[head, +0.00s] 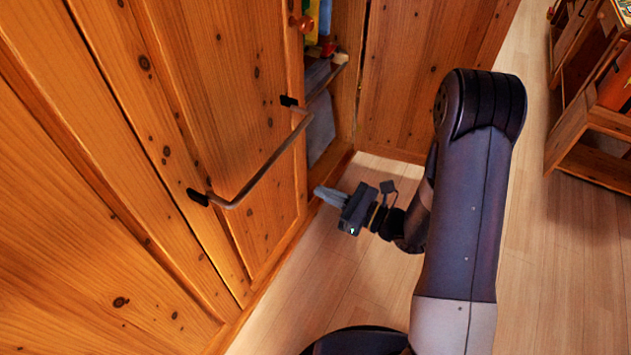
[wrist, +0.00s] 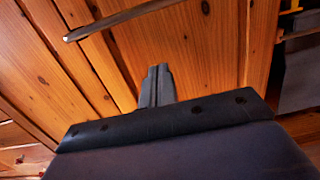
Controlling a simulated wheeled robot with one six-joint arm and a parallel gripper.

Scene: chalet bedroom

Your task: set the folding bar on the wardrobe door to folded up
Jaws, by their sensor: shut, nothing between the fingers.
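The folding bar (head: 263,169) is a thin metal U-shaped bar on the wardrobe door (head: 226,92). Two dark brackets on the door hold its ends, and it juts outward from the wood. In the wrist view a length of the bar (wrist: 125,18) crosses the upper left, above my fingertips. My gripper (head: 319,191) is low, near the door's lower right edge, below and to the right of the bar. The gripper also shows in the wrist view (wrist: 158,72), its two grey fingers shut together with nothing between them. I see no contact between the fingers and the bar.
The door stands partly open, with a round knob (head: 302,22) near its edge. Behind it are shelves with folded grey cloth (head: 320,126) and colourful items. A wooden shelf unit (head: 594,130) stands at the right. Light plank floor (head: 300,290) lies clear below the door.

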